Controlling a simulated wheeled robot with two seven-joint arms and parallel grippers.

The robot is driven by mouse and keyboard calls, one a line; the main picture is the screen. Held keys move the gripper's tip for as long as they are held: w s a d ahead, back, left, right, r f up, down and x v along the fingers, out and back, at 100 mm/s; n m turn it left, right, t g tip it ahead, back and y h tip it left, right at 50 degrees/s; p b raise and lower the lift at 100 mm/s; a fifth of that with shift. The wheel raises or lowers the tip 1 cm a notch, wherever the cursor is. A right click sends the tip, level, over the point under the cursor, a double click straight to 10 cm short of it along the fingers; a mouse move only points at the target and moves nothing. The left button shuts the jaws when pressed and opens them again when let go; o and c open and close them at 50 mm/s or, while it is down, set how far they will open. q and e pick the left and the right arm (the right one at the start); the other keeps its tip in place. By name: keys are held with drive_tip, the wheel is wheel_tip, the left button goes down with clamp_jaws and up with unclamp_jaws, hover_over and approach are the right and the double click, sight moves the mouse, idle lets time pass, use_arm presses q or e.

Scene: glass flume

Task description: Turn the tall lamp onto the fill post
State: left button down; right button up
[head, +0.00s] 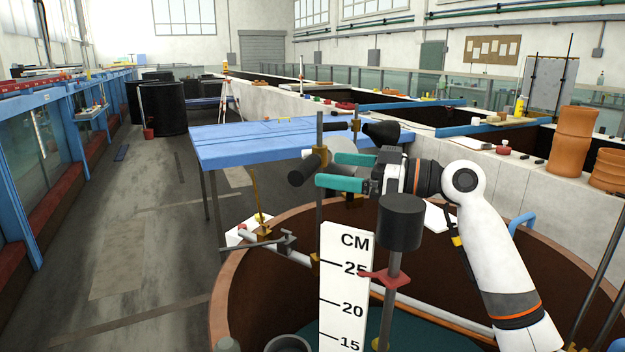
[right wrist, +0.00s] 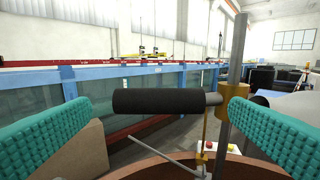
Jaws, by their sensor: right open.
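A lamp on a tall grey post (head: 319,215) stands at the tank's far rim. Its black cylindrical grip (head: 302,171) points left, and a pale rounded head shows partly behind my fingers. My right gripper (head: 324,170) is open, its teal fingers reaching left toward this grip. In the right wrist view the black grip (right wrist: 160,102) lies level between the spread fingers, with clear gaps. A brass clamp (right wrist: 232,97) joins it to the post. A second black lamp head (head: 382,131) is just behind. I cannot tell which post is the fill post. My left gripper is out of view.
A post with a dark cylinder (head: 401,221) and red clamp (head: 385,278) stands in front, beside the white CM scale (head: 343,300). The round brown tank (head: 240,290) lies below. A blue table (head: 245,150) is behind.

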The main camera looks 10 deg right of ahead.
drive_tip(key=shift+b+v, duration=0.5)
drive_tip(key=shift+v, duration=1.25)
